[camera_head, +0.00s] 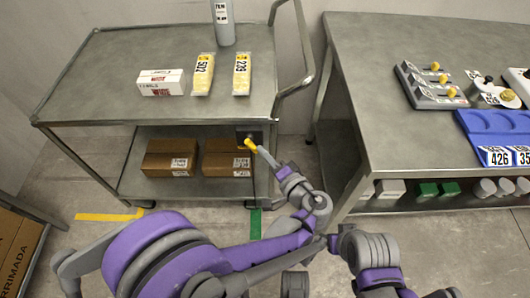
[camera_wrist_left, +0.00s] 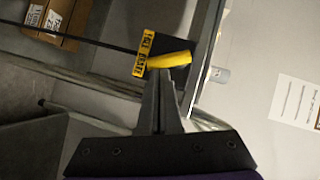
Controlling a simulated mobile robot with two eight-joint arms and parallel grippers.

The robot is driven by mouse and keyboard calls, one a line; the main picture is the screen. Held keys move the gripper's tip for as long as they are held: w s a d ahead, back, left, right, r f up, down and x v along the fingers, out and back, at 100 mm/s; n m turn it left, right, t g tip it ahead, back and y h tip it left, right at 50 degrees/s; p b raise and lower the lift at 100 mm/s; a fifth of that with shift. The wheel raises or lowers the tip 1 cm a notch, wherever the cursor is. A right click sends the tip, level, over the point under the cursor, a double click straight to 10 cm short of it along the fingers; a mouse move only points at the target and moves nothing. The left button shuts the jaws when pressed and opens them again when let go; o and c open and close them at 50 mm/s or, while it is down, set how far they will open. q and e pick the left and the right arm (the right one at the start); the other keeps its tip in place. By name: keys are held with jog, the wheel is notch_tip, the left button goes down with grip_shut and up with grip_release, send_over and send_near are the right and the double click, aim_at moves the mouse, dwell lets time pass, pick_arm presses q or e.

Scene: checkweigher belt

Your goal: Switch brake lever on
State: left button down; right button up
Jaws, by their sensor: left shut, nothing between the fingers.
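The brake lever (camera_head: 250,144) is a small yellow handle on a dark plate below the cart's top, near its right front corner. In the left wrist view the yellow lever (camera_wrist_left: 170,60) lies across the picture just beyond the fingertips, beside a yellow label with black print. My left gripper (camera_head: 263,151) is shut and empty, with its tips right at the lever. In the wrist view the closed fingers (camera_wrist_left: 159,76) point at the lever; whether they touch it I cannot tell. My right gripper is out of view.
The grey cart (camera_head: 110,70) carries a bottle (camera_head: 223,25), two yellow-white packs and a white box (camera_head: 161,83). Brown boxes (camera_head: 171,158) stand on its lower shelf. A workbench (camera_head: 370,80) with switches and a blue tray (camera_head: 490,125) stands at the right.

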pick_arm(q)
jog(key=m+b, duration=0.1)
jog(key=a+f+m+t+y+b, duration=0.1)
jog(key=shift+f+m+y, duration=0.3)
jog(key=shift+m, duration=0.1)
jog(key=shift+a+f, duration=0.3)
jog(key=shift+a, duration=0.25)
jog(key=shift+a+f, duration=0.3)
jog(key=shift+a, duration=0.3)
jog(key=shift+f, duration=0.15)
